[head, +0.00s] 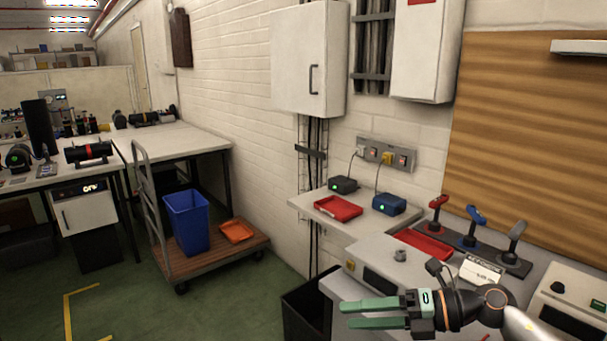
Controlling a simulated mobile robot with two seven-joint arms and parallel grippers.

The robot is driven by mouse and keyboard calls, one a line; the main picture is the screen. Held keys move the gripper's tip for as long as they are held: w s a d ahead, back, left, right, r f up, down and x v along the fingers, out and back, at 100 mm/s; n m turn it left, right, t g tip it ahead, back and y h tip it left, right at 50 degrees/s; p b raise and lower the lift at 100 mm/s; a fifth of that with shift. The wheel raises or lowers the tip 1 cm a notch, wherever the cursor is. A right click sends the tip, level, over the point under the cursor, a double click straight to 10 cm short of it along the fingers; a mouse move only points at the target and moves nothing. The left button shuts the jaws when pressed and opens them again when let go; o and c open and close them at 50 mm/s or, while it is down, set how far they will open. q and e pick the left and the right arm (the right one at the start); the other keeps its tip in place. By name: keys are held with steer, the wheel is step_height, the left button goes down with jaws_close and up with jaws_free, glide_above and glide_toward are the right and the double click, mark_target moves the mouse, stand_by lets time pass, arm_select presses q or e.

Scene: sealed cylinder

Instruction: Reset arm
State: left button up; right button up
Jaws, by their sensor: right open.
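My right gripper (372,313) is at the lower right of the head view, its arm coming in from the right edge. Its two green fingers point left and stand apart with nothing between them. It is in front of the white bench unit (338,289) and looks to be above the black bin (299,311). My left gripper is not in view.
A shelf holds a red tray (338,208), a black box (343,185) and a blue box (389,204). Red, blue and grey levers (472,227) stand at right. A cart (209,261) carries a blue bin (187,222) and an orange tray (237,231). Green floor (215,305) is clear.

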arm_select(q)
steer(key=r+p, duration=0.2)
steer(key=p, duration=0.1)
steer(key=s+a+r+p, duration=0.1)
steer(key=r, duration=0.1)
steer(key=shift+p, duration=0.35)
arm_select(e)
steer(key=s+d+f+m+t+h, duration=0.3)
steer(key=s+f+m+h, duration=0.3)
steer(key=m, duration=1.1)
steer(key=s+d+f+m+t+h, duration=0.3)
steer(key=s+f+m+h, duration=0.3)
steer(key=s+f+m, duration=0.9)
step_height(320, 180, down, 6)
steer(key=shift+d+m, duration=0.25)
steer(key=shift+m, duration=0.85)
steer(key=shift+s, duration=0.1)
